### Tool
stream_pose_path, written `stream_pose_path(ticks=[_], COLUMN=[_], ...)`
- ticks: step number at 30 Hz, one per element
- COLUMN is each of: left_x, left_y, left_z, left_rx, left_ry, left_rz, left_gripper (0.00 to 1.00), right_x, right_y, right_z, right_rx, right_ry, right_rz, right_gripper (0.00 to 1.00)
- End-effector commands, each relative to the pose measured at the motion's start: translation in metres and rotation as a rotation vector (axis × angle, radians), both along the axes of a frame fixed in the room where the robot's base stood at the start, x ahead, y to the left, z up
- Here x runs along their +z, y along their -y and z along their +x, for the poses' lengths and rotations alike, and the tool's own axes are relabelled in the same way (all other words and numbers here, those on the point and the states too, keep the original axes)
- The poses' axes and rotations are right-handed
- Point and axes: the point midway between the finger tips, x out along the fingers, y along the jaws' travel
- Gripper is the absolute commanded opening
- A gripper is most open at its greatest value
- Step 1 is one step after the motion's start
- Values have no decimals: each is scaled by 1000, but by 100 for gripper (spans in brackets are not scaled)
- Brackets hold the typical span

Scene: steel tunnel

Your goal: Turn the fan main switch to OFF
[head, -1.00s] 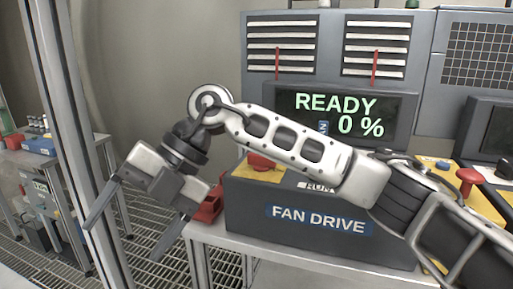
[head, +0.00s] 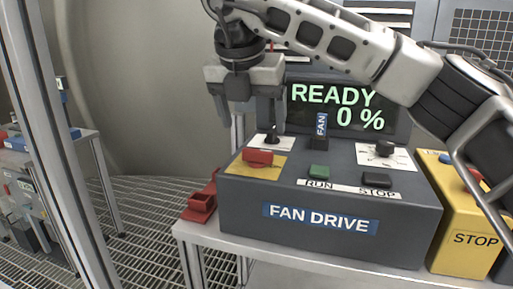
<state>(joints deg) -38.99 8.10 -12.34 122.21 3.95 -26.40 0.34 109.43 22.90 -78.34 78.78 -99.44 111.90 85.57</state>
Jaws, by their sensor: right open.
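The grey FAN DRIVE box (head: 412,215) stands on a bench. A red handle (head: 258,157) on a yellow plate (head: 268,173) sits at the left of its sloped top and looks like the main switch; I cannot read an OFF mark. My right gripper (head: 247,116) is open and empty, pointing down above and behind the red handle, apart from it. Its right finger is in line with a small black knob (head: 271,141) on a white plate; I cannot tell if they touch. The display (head: 345,108) reads READY 0 %. My left gripper is not in view.
An upright FAN-labelled lever (head: 320,130), a green RUN button (head: 319,172), a black STOP button (head: 377,180) and a dark knob (head: 384,148) share the box top. A yellow STOP box (head: 462,230) stands to the right. A red bracket (head: 202,203) is at the bench's left edge.

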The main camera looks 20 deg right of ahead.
Motion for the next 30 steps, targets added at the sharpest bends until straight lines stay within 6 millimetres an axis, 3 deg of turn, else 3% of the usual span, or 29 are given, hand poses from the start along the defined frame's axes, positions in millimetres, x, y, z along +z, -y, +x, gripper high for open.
stream_pose_path(ticks=[3,10,15,24,29,30], left_x=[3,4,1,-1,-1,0], left_y=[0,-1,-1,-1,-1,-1], left_z=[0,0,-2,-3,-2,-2], left_rx=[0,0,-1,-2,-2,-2], left_ry=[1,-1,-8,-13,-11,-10], left_rz=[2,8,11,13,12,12], left_gripper=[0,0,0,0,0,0], right_x=[-24,-57,-68,-70,-70,-70], right_y=[6,13,16,16,16,16], right_z=[8,20,23,24,24,24], right_rx=[0,1,1,1,1,1], right_ry=[-4,-2,-1,-1,-1,-1], right_rz=[0,0,2,1,1,1], right_gripper=[78,78,78,78,34,33])
